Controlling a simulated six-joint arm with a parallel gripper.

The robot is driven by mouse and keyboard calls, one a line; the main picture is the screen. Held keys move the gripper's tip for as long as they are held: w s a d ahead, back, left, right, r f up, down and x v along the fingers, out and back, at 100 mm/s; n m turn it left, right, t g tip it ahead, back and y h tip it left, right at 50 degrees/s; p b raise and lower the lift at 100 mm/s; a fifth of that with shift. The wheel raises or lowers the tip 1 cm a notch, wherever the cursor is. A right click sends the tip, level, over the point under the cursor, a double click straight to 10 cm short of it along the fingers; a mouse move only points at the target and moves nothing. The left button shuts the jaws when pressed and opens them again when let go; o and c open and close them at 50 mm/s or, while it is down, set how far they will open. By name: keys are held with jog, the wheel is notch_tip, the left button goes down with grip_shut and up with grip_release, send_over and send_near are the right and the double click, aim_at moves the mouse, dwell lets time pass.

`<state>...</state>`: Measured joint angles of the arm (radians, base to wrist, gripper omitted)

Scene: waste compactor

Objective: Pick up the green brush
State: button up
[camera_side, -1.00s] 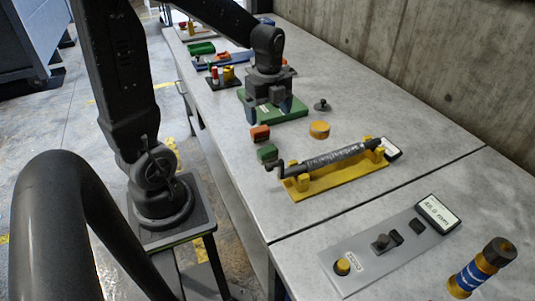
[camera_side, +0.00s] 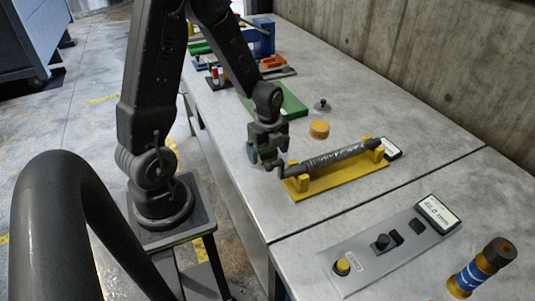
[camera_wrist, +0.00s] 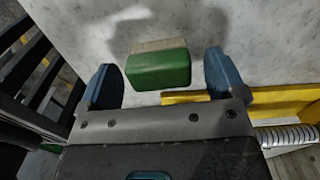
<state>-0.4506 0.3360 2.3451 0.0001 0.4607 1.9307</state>
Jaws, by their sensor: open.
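The green brush (camera_wrist: 158,69), a green block with pale bristles along its far edge, lies on the grey bench in the wrist view. My gripper (camera_wrist: 161,62) is open, with one blue finger on each side of the brush and a visible gap to both. In the side view my gripper (camera_side: 269,158) is low over the bench, beside the left end of the yellow stand. There the brush is mostly hidden by the fingers, and the exact height of the fingertips above the bench cannot be told.
The yellow stand (camera_side: 340,183) holding a dark wrapped rod (camera_side: 335,159) is close on the right. An orange-yellow round piece (camera_side: 319,129) and a small dark knob (camera_side: 322,105) lie behind. A green tray (camera_side: 290,102) stands farther back; a control panel (camera_side: 375,255) is in front.

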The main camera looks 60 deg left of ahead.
aim_at(266, 149)
jog(key=shift+f, duration=0.15)
jog(key=c, duration=1)
jog(key=shift+r, duration=0.55)
jog(key=r, duration=0.3)
jog(key=shift+s+a+r, duration=0.25)
jog(key=shift+a+r, duration=0.05)
jog(key=shift+r, duration=0.05)
jog(key=s+a+r, duration=0.4)
jog(key=s+a, duration=0.1)
jog(key=s+a+r, duration=0.2)
jog(key=s, duration=0.1)
jog(key=shift+a+r, duration=0.15)
